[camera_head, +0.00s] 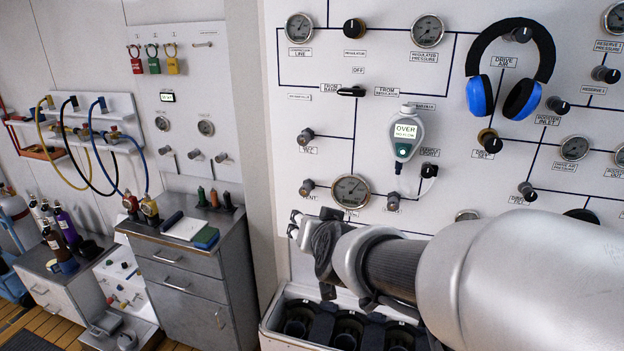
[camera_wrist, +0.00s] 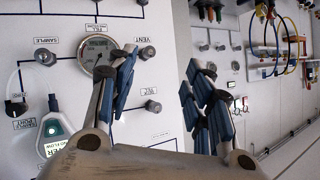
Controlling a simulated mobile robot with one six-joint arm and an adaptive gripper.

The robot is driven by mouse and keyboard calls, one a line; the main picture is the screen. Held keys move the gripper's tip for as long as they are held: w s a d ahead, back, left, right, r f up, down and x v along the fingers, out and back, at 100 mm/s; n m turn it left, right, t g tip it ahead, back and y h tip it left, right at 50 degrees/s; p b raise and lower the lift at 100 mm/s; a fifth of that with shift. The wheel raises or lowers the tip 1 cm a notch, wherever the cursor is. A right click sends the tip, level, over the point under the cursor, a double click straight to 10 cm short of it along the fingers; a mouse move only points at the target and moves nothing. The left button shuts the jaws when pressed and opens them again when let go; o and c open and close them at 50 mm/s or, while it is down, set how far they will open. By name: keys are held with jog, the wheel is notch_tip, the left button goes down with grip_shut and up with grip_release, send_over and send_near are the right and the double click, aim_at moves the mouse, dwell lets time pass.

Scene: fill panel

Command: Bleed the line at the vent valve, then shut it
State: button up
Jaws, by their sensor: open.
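In the head view the vent knob (camera_head: 307,187) is left of the fill pressure gauge (camera_head: 350,190). My gripper (camera_wrist: 160,75) is open and empty, with its blue-padded fingers apart. The left finger overlaps the gauge's edge, and the vent knob shows between the fingers. In the head view my gripper (camera_head: 312,228) is just below the vent knob; contact with the panel cannot be told. The knob's turn position is too small to read.
Another knob (camera_head: 306,134) is above the vent knob, and the sample knob (camera_head: 393,200) is right of the gauge. A white handheld meter (camera_head: 405,135) on the panel reads OVER. Blue headphones (camera_head: 508,75) hang at upper right. An open case (camera_head: 275,325) stands below my arm.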

jog(key=w+a+f+m+t+h, duration=0.1)
jog(key=w+a+f+m+t, duration=0.1)
jog(key=w+a, duration=0.35)
jog(key=m+t+h+p, duration=0.1)
jog(key=m+t+h, duration=0.1)
jog(key=t+h, duration=0.3)
send_near(304, 192)
jog(key=shift+g+h, duration=0.4)
jog(key=shift+g, duration=0.3)
jog(key=x, duration=0.6)
jog(key=r+x, duration=0.1)
jog(key=x, duration=0.2)
jog(key=shift+w+a+r+b, duration=0.1)
jog(key=shift+w+a+b, duration=0.05)
jog(key=shift+w+b, duration=0.25)
jog(key=shift+c, duration=0.3)
jog(key=c, duration=1)
